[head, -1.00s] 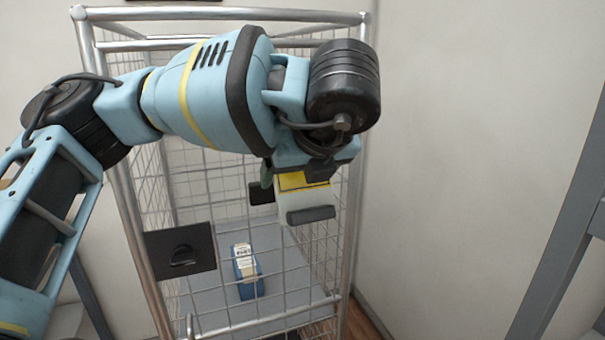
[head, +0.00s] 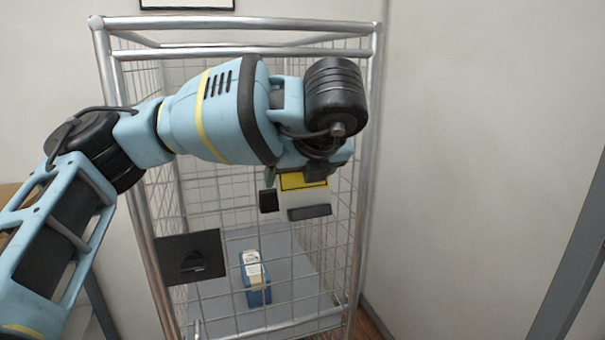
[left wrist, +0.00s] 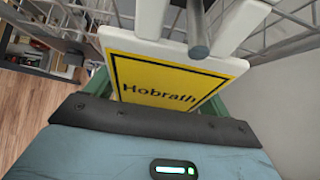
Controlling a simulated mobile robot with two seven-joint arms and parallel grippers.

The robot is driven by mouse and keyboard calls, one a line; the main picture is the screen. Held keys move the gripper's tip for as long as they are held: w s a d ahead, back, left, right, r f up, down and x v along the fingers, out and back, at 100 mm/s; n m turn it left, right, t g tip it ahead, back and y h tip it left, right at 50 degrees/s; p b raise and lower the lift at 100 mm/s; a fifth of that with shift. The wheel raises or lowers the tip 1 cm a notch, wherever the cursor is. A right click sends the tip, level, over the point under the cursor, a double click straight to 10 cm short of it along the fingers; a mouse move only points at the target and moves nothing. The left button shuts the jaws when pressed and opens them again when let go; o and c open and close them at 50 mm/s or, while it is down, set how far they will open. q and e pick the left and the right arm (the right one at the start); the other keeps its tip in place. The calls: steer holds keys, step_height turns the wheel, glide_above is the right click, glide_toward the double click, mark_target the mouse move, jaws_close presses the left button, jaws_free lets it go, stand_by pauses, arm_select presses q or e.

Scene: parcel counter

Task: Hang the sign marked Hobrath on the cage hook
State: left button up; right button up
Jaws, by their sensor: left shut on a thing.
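The sign, a yellow panel with a black border on a white plate, reads Hobrath in the left wrist view (left wrist: 165,88). In the head view the sign (head: 303,182) hangs below my left gripper (head: 298,175), at the right part of the cage front. My left gripper is shut on the sign; the green fingers show at its edges. In the left wrist view a grey round-ended rod (left wrist: 198,36) overlaps the sign's white upper part. I cannot tell whether it passes through the sign or is the cage hook. My right gripper is out of view.
The wire-mesh cage (head: 375,120) has metal tube posts and rails. A dark plate (head: 168,262) with a small curved fitting is on its front left. A blue and white box (head: 255,285) lies inside. Bare wall is at the right.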

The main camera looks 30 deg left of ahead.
arm_select(q)
steer(key=shift+w+a+f, duration=0.25)
steer(key=shift+a+f, duration=0.05)
steer(key=shift+f, duration=0.2)
stand_by(0.5)
steer(key=o, duration=1.3)
steer(key=shift+v, duration=3.9)
